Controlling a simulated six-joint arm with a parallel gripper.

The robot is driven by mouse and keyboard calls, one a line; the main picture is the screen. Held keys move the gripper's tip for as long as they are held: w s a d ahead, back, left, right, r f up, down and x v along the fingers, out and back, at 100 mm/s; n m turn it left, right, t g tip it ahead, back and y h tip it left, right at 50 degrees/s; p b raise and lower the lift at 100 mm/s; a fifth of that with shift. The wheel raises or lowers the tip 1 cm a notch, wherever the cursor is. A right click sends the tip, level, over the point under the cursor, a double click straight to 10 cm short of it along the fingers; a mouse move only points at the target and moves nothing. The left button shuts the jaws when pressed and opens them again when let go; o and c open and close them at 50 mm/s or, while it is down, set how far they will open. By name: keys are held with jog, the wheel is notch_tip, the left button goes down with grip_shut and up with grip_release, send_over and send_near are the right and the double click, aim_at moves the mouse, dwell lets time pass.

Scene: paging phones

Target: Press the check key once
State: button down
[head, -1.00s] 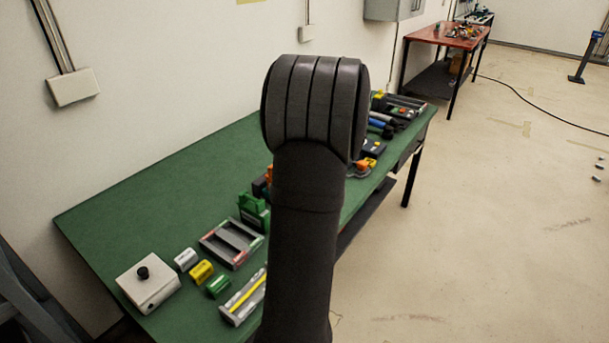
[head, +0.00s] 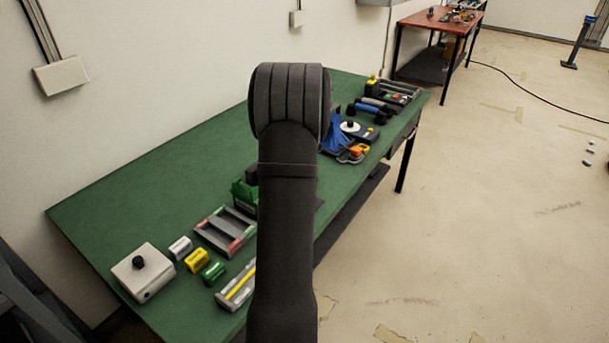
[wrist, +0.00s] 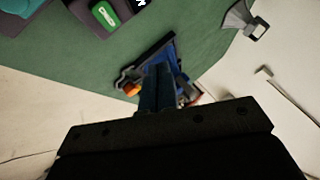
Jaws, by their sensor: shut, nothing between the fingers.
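My gripper (wrist: 158,72) shows in the wrist view as narrow dark-blue fingers, shut and empty. In the head view my own arm hides it. A dark block with a green key (wrist: 118,9) lies at the top left of the wrist view, apart from the fingertips and partly cut off by the edge. A white mark beside it is cut off too. I cannot tell whether this is the check key. In the head view a dark device with a yellow spot (head: 370,134) lies on the green table (head: 150,190), right of my arm. No check mark is legible there.
A blue part with orange lies beyond the fingers in the wrist view. A tray of parts (head: 392,92) stands at the far end. The table's left back is clear.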

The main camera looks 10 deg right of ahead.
jog(key=shift+f, duration=4.35)
jog(key=shift+f, duration=0.45)
jog(key=shift+f, duration=0.5)
jog(key=shift+r, duration=0.95)
jog(key=shift+r, duration=2.5)
